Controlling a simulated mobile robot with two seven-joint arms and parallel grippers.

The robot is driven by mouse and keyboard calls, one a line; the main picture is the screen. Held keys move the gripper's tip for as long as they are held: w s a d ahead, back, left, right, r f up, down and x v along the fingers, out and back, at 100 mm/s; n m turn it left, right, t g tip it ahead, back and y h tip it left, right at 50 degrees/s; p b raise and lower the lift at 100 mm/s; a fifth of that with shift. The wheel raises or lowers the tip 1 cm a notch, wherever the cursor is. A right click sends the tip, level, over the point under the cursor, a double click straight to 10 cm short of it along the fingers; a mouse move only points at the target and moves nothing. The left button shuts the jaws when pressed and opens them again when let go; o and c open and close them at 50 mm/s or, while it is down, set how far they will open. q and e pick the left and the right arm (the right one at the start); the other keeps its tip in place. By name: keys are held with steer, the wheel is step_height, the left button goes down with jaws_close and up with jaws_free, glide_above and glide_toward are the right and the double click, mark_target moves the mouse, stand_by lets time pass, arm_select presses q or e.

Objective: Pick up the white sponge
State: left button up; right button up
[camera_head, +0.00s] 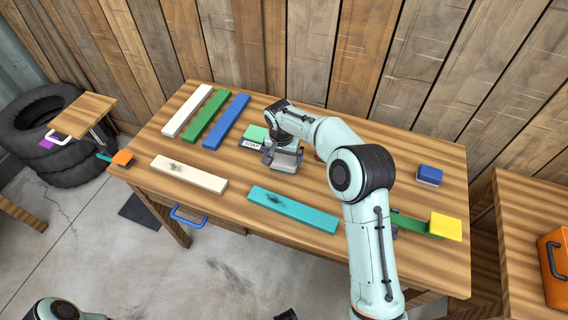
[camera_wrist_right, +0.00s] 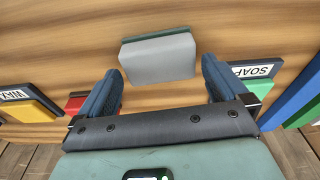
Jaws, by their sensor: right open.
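The white sponge (camera_wrist_right: 157,62) shows in the right wrist view as a pale grey-white block with a dark green layer along its far edge. It lies on the wooden table ahead of my right gripper (camera_wrist_right: 161,74). The two dark blue fingers are apart, one toward each side of the sponge, with clear gaps and no contact visible. In the head view my right gripper (camera_head: 283,160) is low over the middle of the table, and my arm hides much of that spot. My left gripper is not in view.
A green block (camera_head: 255,133) with a SOAP label is close to my right gripper. White, green and blue boards (camera_head: 226,122) lie at the back left. Cream (camera_head: 189,174) and teal (camera_head: 293,209) boards lie in front. A blue block (camera_head: 429,175) and yellow block (camera_head: 446,226) are to the right.

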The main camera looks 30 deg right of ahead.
mark_target(284, 160)
step_height(284, 160, down, 3)
steer(key=shift+w+d+f, duration=0.15)
steer(key=c, duration=0.7)
steer(key=shift+o, duration=0.2)
steer(key=shift+r, duration=0.2)
arm_select(q)
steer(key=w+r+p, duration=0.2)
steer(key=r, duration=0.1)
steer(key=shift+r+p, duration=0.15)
steer(key=shift+p, duration=0.2)
arm_select(e)
step_height(284, 160, up, 20)
steer(key=shift+f, duration=0.1)
